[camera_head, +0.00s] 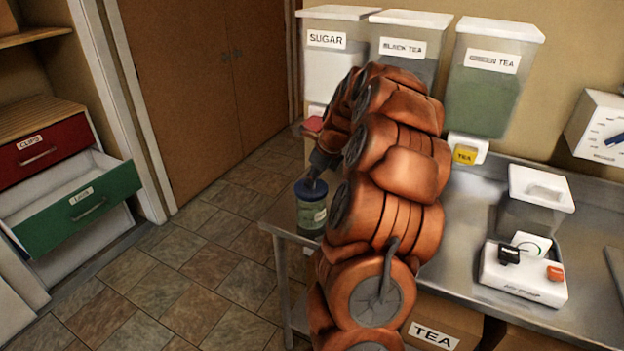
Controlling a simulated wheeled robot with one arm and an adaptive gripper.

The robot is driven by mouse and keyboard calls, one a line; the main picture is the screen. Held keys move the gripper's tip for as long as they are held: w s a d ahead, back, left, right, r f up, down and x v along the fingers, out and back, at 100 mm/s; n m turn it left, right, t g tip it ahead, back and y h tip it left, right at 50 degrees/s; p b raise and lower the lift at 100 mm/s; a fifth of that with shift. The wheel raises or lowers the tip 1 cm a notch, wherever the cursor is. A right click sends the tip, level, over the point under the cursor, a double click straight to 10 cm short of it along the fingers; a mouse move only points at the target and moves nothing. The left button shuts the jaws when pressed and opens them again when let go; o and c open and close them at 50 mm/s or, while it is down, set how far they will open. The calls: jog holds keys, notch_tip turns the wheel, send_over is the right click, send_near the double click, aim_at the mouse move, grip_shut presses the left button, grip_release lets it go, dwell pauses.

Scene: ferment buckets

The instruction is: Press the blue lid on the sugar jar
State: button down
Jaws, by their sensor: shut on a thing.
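The blue lid (308,196) sits at the top of a small clear jar (311,219) at the left corner of the metal table. The jar has a pale label too small to read, and its contents look greenish. My gripper (312,181) points down at the lid from above, shut on it. My orange arm hides part of the right side of the jar and lid. Whether the lid is fully seated cannot be made out.
Bins labelled SUGAR (328,75), BLACK TEA (405,45) and a green-filled tea bin (485,95) stand along the wall. A scale (522,280) and clear bucket (535,205) are at right. A green drawer (80,203) is open at left. The floor between is clear.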

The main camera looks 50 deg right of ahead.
jog(key=c, duration=1.2)
grip_release()
jog(key=o, duration=0.5)
jog(key=shift+r, duration=0.15)
jog(key=shift+r+p, duration=1.4)
jog(key=shift+r, duration=1.95)
